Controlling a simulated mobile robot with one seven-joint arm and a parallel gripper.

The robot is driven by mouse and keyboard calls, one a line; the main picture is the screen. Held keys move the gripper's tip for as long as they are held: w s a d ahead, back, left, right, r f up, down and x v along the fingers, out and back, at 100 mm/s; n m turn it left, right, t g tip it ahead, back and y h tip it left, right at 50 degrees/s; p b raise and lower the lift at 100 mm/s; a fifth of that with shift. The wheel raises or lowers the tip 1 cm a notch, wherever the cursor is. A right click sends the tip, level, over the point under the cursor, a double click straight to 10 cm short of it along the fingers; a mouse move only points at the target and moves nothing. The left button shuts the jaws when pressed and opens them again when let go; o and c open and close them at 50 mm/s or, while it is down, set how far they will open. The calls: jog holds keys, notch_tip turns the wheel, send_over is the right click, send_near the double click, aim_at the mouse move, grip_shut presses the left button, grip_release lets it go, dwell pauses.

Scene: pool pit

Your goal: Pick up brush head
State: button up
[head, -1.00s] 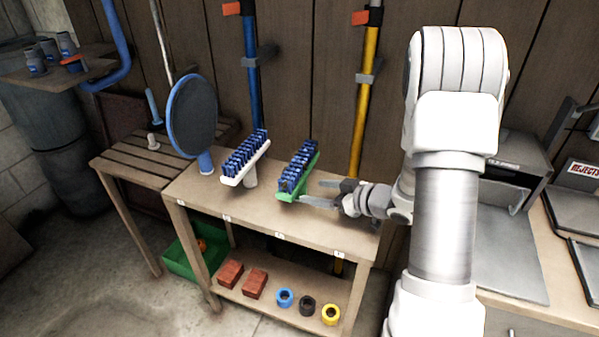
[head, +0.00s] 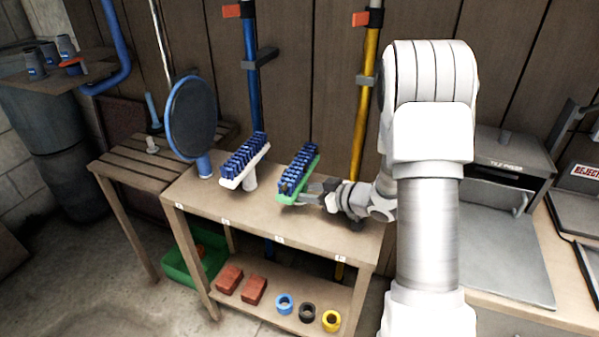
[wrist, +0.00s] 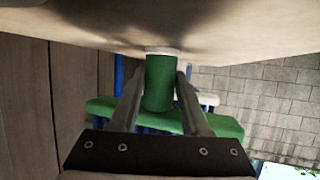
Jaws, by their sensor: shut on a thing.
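A green brush head with blue bristles (head: 298,174) is at the right part of the wooden bench top, bristles up. A second brush head, white with blue bristles (head: 244,162), stands on the same bench to its left. My gripper (head: 318,190) reaches in from the right and is shut on the green brush head. In the wrist view its two fingers (wrist: 158,92) lie on both sides of the green socket (wrist: 159,84), with the green head across behind them. The socket's end appears close to the bench top; I cannot tell if it touches.
A round blue-rimmed pad (head: 190,118) stands at the bench's left. Blue (head: 252,80) and yellow (head: 366,90) poles hang on the wall behind. The lower shelf (head: 262,312) holds red blocks and coloured rings. A grey machine (head: 500,165) stands at right.

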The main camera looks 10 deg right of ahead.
aim_at(307, 178)
grip_shut()
jog(key=shift+r, duration=0.15)
jog(key=shift+r, duration=0.3)
notch_tip(307, 178, up, 4)
jog(key=shift+f+p, duration=0.2)
jog(key=shift+p, duration=0.9)
jog(key=s+d+r+p, duration=0.3)
jog(key=s+d+r, duration=0.3)
jog(key=d, duration=0.4)
jog(key=shift+r+p, duration=0.3)
jog(key=shift+p, duration=0.05)
jog(key=shift+a+p, duration=0.1)
jog(key=shift+p, duration=0.25)
